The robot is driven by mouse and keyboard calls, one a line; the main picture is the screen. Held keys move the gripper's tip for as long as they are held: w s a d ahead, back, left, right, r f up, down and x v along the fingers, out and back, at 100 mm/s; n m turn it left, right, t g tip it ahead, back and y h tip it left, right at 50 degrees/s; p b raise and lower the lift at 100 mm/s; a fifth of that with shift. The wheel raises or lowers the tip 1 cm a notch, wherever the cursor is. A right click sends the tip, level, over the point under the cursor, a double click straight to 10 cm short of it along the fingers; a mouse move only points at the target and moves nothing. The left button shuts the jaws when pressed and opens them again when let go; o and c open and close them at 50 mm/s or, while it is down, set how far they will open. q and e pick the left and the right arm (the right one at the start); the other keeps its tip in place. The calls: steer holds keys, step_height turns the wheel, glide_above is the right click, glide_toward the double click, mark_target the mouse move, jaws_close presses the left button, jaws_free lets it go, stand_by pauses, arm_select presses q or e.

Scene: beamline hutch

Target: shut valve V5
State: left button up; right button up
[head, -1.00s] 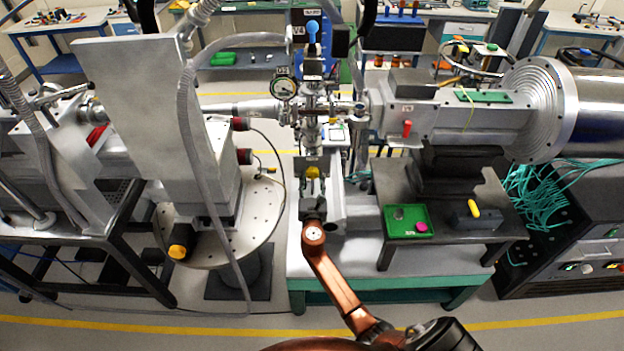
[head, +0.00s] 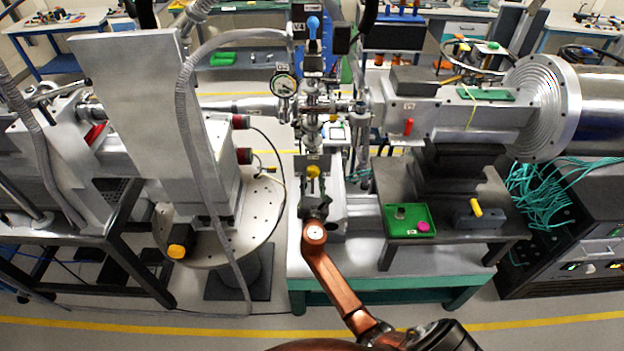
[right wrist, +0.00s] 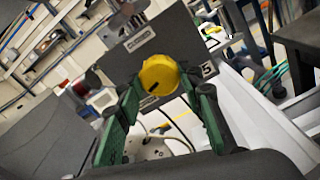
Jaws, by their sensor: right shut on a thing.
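A round yellow knob (head: 313,172) sits on the grey plate (head: 308,161) below the vertical pipework in the middle of the head view. In the right wrist view the yellow knob (right wrist: 158,74) has a short dark mark on its face, and the plate (right wrist: 185,45) behind it carries a label ending in 5. My right gripper (head: 314,190) reaches up to the knob from the front. Its green fingers (right wrist: 165,95) stand on both sides of the knob and are shut on it. The exact contact is partly hidden. My left gripper is not in view.
A pressure gauge (head: 284,86) and a blue-handled valve (head: 313,24) stand above the knob. A grey hose (head: 190,130) hangs at left. A green tray (head: 420,222) and a yellow-handled block (head: 478,213) lie on the dark bench at right.

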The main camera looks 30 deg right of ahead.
steer(key=m+b, duration=0.2)
steer(key=m, duration=0.3)
steer(key=shift+f+m+b, duration=0.15)
steer(key=shift+m+b, duration=0.15)
steer(key=shift+b, duration=0.05)
steer(key=m+b, duration=0.2)
steer(key=m, duration=0.3)
steer(key=shift+b, duration=0.35)
steer(key=m+b, duration=0.2)
steer(key=m, duration=0.4)
arm_select(q)
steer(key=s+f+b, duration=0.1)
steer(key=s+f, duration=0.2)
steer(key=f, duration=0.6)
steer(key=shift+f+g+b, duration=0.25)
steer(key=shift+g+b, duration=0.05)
steer(key=shift+b, duration=0.1)
arm_select(e)
steer(key=shift+m, duration=2.2)
steer(key=o, duration=1.1)
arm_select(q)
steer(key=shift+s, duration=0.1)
arm_select(e)
steer(key=shift+r, duration=0.2)
